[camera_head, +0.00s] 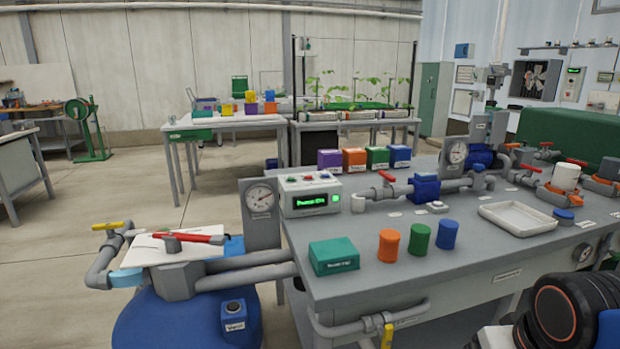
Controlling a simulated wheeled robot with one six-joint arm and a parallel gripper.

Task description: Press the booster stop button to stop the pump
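A white control box (311,196) stands at the left end of the grey skid bench. Its front has a dark display with green text that seems to begin with "Pump", and a lit green square to the right of it. A few small coloured buttons sit on its sloped top, a red one among them; their labels are too small to read, so I cannot tell which is the booster stop. Black, orange-ringed links of my arm (556,309) show at the lower right. My gripper is not in view.
A pressure gauge (261,198) stands just left of the box. A teal box (334,256) and orange, green and blue cylinders stand in front. Pipes with a red-handled valve (386,178) and a blue pump (425,188) lie to the right. A white tray (517,218) lies farther right.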

